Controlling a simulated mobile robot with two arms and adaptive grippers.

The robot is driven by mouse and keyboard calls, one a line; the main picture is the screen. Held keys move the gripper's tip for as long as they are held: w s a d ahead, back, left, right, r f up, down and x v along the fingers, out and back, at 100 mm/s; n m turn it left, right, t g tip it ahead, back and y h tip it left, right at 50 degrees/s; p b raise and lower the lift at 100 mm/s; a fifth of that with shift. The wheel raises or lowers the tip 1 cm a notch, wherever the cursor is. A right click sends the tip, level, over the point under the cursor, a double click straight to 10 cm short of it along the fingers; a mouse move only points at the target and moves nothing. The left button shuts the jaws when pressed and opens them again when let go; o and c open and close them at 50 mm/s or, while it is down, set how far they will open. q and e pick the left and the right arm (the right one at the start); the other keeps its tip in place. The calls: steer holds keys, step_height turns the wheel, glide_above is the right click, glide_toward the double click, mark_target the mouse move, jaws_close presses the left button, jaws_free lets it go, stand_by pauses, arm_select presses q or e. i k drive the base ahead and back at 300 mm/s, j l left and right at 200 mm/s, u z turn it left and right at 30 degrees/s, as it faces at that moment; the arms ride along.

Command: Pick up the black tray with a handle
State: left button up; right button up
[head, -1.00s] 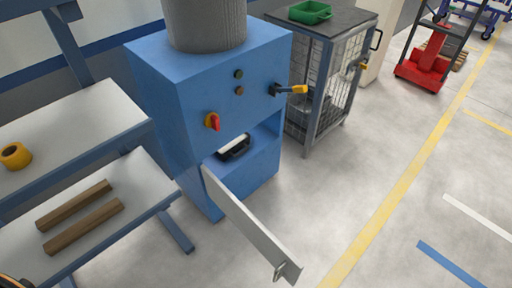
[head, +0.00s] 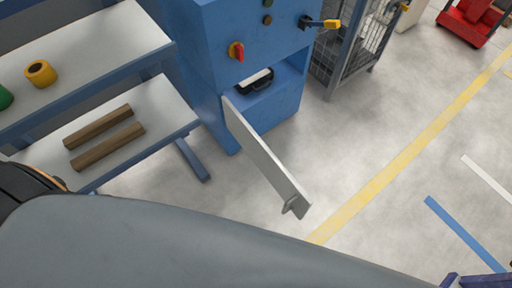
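The black tray with a handle (head: 262,87) sits inside the open recess of a blue machine (head: 207,50), near the top middle of the head view. Its light inside shows, and its dark handle faces outward. The recess walls hide part of it. A large grey arm link of mine crosses the bottom of the view, well below the tray. Neither gripper's fingers are in view.
The machine's grey door (head: 262,155) stands open and juts into the floor space. A white shelf bench (head: 175,100) with two brown bars (head: 108,147) and a yellow roll (head: 41,73) is at left. A wire cage (head: 352,50) stands right of the machine.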

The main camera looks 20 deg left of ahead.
mark_target(251, 84)
steer(key=i+l+u, duration=0.15)
steer(key=u, duration=0.25)
steer(key=i+l+u, duration=0.25)
steer(key=u, duration=0.15)
steer(key=i+l+u, duration=0.1)
steer(key=l+u, duration=0.15)
steer(key=u, duration=0.15)
